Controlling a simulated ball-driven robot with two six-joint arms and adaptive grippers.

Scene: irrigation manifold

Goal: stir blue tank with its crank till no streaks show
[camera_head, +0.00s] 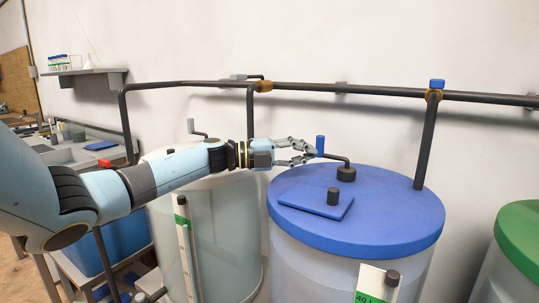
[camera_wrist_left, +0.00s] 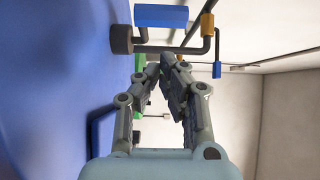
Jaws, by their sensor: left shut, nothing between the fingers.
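The blue tank's lid (camera_head: 395,222) fills the right middle of the head view; below it is a translucent pale body (camera_head: 320,270) on which I cannot make out streaks. The crank has a dark hub (camera_head: 346,174), a bent rod and an upright blue handle (camera_head: 320,144). My left gripper (camera_head: 312,152) is shut and empty, its fingertips close beside the handle. In the left wrist view my left gripper (camera_wrist_left: 175,68) has its fingertips together, and the blue handle (camera_wrist_left: 161,16) is apart from them. The lid (camera_wrist_left: 50,70) is on the left there. My right gripper is not in view.
A blue hatch with a dark knob (camera_head: 333,196) lies on the lid. A dark pipe (camera_head: 365,90) with a blue-topped valve (camera_head: 436,87) runs along the wall, one branch dropping behind the lid. A white tank (camera_head: 205,225) stands left, a green-lidded one (camera_head: 522,232) right.

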